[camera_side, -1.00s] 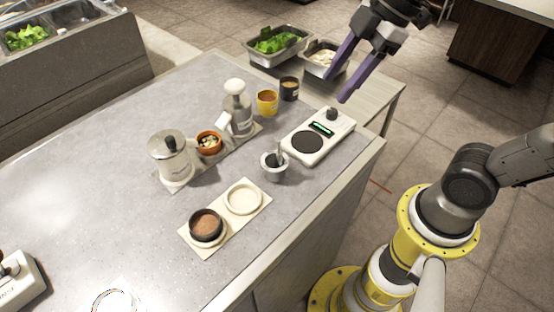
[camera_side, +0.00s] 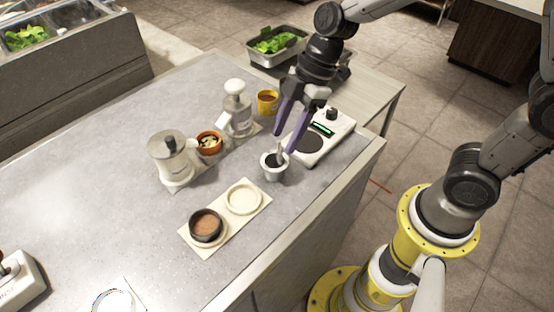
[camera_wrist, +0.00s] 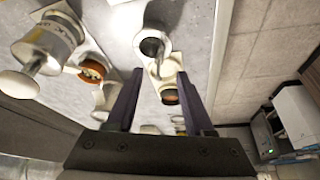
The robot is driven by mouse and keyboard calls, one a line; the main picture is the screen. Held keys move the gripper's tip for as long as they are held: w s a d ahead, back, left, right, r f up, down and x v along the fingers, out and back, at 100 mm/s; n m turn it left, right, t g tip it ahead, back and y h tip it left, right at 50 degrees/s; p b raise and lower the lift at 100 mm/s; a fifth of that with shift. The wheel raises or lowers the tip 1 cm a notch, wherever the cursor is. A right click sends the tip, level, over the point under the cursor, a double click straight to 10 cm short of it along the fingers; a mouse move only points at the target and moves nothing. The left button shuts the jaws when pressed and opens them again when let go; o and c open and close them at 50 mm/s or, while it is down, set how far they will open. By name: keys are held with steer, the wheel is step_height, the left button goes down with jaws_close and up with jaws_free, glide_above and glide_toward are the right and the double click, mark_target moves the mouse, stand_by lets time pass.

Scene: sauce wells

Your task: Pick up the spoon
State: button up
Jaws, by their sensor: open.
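The spoon (camera_side: 281,154) stands tilted in a small light grey cup (camera_side: 264,170), its handle sticking up above the rim and its lower end hidden inside. My gripper (camera_side: 284,142) is open, with its two purple fingers pointing down, just above the cup around the height of the handle top. I cannot tell whether a finger touches the handle. In the wrist view the cup (camera_wrist: 141,36) appears beyond the open fingertips, roughly midway between them.
A white scale (camera_side: 306,158) stands right behind the cup. A board with a dark bowl (camera_side: 206,225) and a cream dish (camera_side: 243,198) lies in front. A metal pot (camera_side: 170,160), orange bowl (camera_side: 209,142) and glass jar (camera_side: 238,112) stand left.

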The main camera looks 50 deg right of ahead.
mark_target(279, 153)
steer(key=x, duration=0.5)
steer(key=shift+d+f, duration=0.15)
steer(key=shift+f, duration=0.05)
steer(key=shift+w, duration=0.1)
jaws_close()
